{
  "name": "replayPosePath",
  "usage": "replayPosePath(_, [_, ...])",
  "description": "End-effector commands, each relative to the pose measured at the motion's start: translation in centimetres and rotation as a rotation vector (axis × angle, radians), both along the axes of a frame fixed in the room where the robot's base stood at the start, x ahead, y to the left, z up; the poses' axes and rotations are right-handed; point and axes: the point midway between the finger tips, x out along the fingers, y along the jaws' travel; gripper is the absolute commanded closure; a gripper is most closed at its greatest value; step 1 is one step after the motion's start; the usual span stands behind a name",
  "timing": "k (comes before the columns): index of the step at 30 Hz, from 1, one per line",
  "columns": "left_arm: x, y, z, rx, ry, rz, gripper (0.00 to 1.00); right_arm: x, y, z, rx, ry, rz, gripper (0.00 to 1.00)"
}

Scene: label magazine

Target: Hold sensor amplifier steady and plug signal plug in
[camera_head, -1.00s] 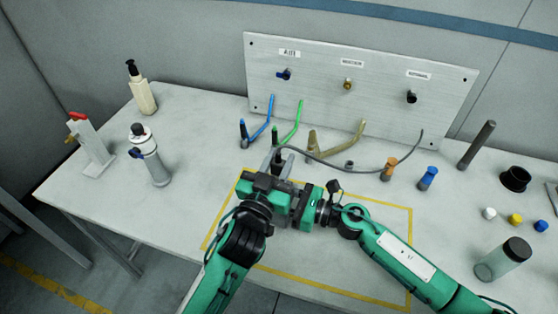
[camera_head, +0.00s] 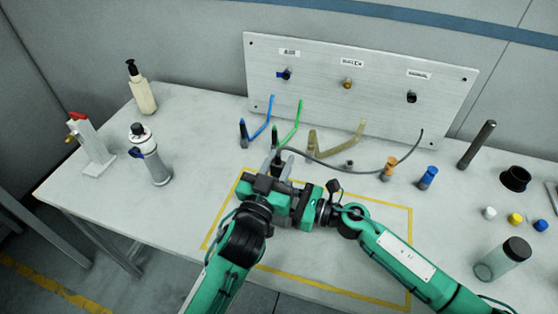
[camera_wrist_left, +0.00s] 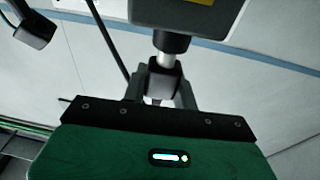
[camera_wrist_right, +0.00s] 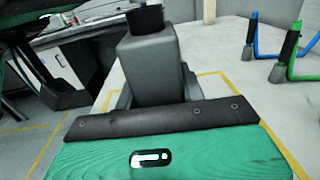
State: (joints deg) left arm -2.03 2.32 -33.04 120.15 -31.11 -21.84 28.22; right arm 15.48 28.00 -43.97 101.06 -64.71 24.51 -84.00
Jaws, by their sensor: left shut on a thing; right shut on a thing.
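My left gripper (camera_head: 271,190) is shut on the signal plug, whose dark body (camera_wrist_left: 164,82) shows between the fingers in the left wrist view. Its silver tip (camera_wrist_left: 167,59) points at, and meets, a black round collar (camera_wrist_left: 172,42) on the sensor amplifier. The amplifier's grey housing with a yellow label (camera_wrist_left: 185,14) fills the top of that view. My right gripper (camera_head: 304,205) is shut on the amplifier (camera_wrist_right: 152,68), a grey block with a black top. How deep the tip sits in the collar cannot be told. In the head view, the grippers largely hide both parts.
A dark cable (camera_head: 340,160) arches from the grippers to the right. Behind stand blue, green and tan holders (camera_head: 290,135) and a panel with ports (camera_head: 380,85). Orange and blue connectors (camera_head: 427,178) and a jar (camera_head: 502,260) stand right. The yellow-outlined area's front is clear.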

Motion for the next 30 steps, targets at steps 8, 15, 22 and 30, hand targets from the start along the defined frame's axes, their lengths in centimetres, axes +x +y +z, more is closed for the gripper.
replayPosePath(8, [0.0,0.0,-0.7,0.0,0.0,0.0,0.98,0.0,0.0,0.0,0.0,0.0,0.0,0.91])
replayPosePath(15, [0.0,0.0,-1.3,0.0,-0.001,0.0,0.98,0.0,0.0,0.0,0.001,0.0,0.0,0.91])
replayPosePath(22, [0.0,0.0,-1.9,0.0,0.001,0.0,0.98,0.0,0.0,0.0,0.001,0.0,0.0,0.91])
replayPosePath(30, [0.0,0.0,-1.9,0.0,0.001,0.0,0.46,0.0,0.0,0.0,0.001,0.0,0.0,0.91])
